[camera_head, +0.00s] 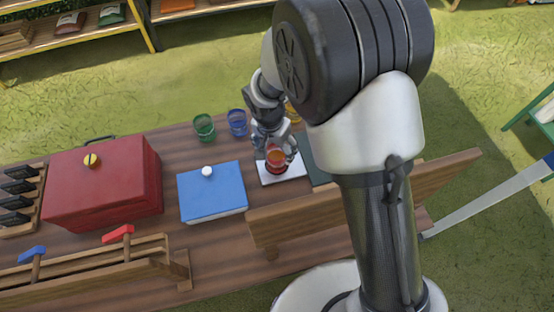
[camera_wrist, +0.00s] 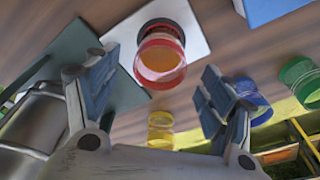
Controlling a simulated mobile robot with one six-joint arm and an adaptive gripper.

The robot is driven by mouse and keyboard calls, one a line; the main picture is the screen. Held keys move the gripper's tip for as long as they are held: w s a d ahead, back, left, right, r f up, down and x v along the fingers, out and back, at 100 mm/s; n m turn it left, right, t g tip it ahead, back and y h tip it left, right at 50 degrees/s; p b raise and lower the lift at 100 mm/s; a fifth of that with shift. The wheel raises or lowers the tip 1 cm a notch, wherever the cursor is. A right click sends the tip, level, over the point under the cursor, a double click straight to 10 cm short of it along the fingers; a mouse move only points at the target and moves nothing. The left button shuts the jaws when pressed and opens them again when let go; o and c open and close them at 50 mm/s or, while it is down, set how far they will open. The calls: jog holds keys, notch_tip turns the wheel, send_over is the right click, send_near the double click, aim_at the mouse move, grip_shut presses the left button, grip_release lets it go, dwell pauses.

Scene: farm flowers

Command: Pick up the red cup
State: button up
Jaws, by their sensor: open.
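The red cup (camera_head: 276,157) is see-through and stands on a white square plate (camera_head: 268,178) on the wooden table. In the wrist view the red cup (camera_wrist: 161,58) appears beyond the fingertips, between the two finger lines, over the white plate (camera_wrist: 200,45) with a dark round patch beside the cup. My gripper (camera_head: 274,150) is at the cup in the head view and partly covers it. In the wrist view my gripper (camera_wrist: 155,75) has its fingers spread wide with nothing held between them. I cannot tell whether a finger touches the cup.
A green cup (camera_head: 204,127), a blue cup (camera_head: 237,122) and a yellow cup (camera_wrist: 161,130) stand nearby. A blue box (camera_head: 212,192), a red box (camera_head: 100,190) and a dark green board (camera_head: 313,163) are around the plate. A wooden rail (camera_head: 300,222) lies in front.

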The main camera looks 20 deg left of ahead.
aim_at(278, 158)
jog(key=f, duration=0.2)
jog(key=w+f+b, duration=0.1)
jog(key=f, duration=0.2)
jog(key=f+b, duration=0.1)
jog(key=f, duration=0.2)
jog(key=shift+w+d+f, duration=0.15)
jog(key=shift+w, duration=0.15)
jog(key=shift+c, duration=0.4)
jog(key=c, duration=1.2)
jog(key=shift+r, duration=0.2)
